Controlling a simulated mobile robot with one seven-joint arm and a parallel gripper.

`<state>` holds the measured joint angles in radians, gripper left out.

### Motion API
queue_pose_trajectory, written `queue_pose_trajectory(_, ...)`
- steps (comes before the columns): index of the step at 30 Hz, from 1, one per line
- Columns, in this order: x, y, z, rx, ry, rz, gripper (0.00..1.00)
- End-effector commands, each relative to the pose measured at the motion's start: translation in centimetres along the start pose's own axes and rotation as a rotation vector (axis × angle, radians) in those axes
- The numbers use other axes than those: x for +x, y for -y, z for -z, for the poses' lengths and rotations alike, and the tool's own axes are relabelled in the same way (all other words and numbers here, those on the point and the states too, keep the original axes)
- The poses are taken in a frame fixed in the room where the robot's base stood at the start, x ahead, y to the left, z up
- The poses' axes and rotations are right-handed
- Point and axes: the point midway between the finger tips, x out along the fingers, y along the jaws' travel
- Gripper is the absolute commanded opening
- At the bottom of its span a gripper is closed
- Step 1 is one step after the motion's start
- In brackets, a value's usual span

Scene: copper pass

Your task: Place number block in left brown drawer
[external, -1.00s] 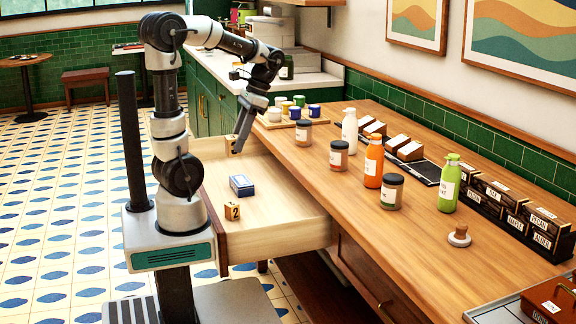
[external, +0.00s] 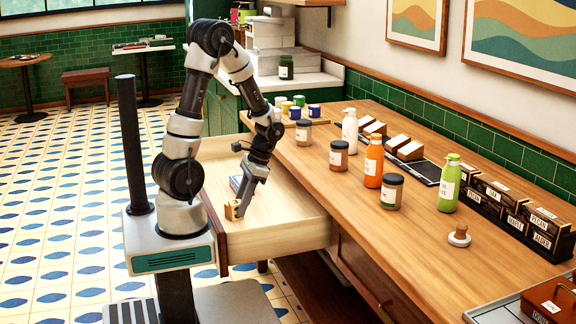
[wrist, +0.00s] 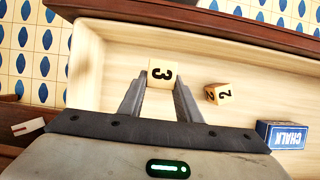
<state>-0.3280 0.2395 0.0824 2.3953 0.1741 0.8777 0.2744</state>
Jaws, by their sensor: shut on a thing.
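A pale wooden cube marked 3 (wrist: 162,72) is between the two fingertips of my gripper (wrist: 162,82), which is shut on it. The open wooden drawer (external: 290,237) surrounds the cube below, and my gripper reaches down into it near the front panel. I cannot tell whether the cube touches the drawer floor. A second cube marked 2 (wrist: 218,94) lies in the drawer, just right of the held cube in the wrist view. In the external view my gripper (external: 238,209) and the cubes overlap, so they are hard to separate.
A blue chalk box (wrist: 283,135) lies in the drawer, partly hidden by my arm in the external view. The wooden counter (external: 330,205) beside it holds jars and bottles.

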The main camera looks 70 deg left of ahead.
Motion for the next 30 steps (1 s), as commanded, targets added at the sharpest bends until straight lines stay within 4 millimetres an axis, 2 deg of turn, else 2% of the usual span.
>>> queue_pose_trajectory(1,1.4,0.0,0.5,0.001,0.005,-0.001,0.09)
queue_pose_trajectory(3,2.4,0.0,0.9,0.001,0.003,-0.001,0.09)
queue_pose_trajectory(10,4.0,0.0,1.6,0.001,0.002,-0.001,0.09)
queue_pose_trajectory(16,6.7,0.0,2.7,0.001,0.002,-0.001,0.09)
queue_pose_trajectory(28,7.1,0.0,2.9,0.001,0.001,0.0,0.09)
queue_pose_trajectory(29,7.1,0.0,2.9,0.001,0.0,0.0,0.32)
queue_pose_trajectory(30,7.0,0.0,2.9,0.0,0.0,0.0,0.39)
